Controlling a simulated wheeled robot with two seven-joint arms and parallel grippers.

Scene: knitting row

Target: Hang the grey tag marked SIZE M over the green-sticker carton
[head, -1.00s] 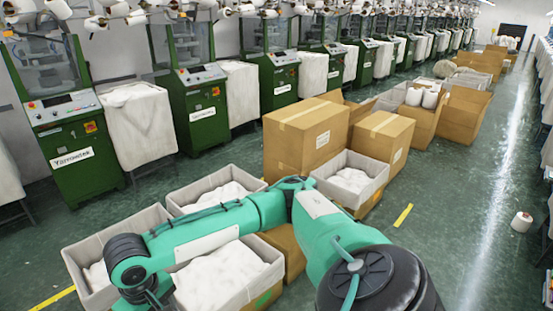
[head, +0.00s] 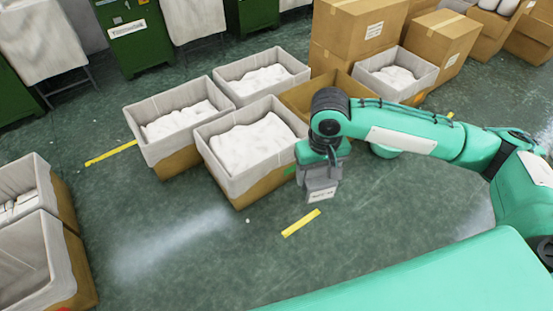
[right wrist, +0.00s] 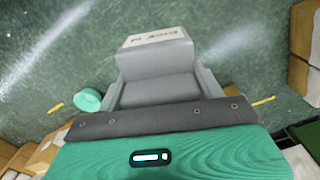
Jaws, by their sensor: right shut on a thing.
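The grey tag (head: 321,194), with dark lettering on a pale face, hangs at the end of my right arm. My right gripper (head: 322,174) is shut on it, pointing down. In the right wrist view the tag (right wrist: 155,40) shows its lettering upside down. The green-sticker carton (head: 231,184) is the nearest lined carton of the middle group, full of white cloth. Its green sticker (head: 290,170) is on the right side, partly hidden by my gripper. The tag appears just right of this carton and below its rim; I cannot tell the gap. My left gripper is not in view.
Lined cartons stand left (head: 160,106) and behind (head: 262,60). An open brown carton (head: 294,100) stands behind my gripper. A carton with an orange sticker (head: 418,98) is farther right. More cartons (head: 62,235) are at lower left. The floor in front is clear.

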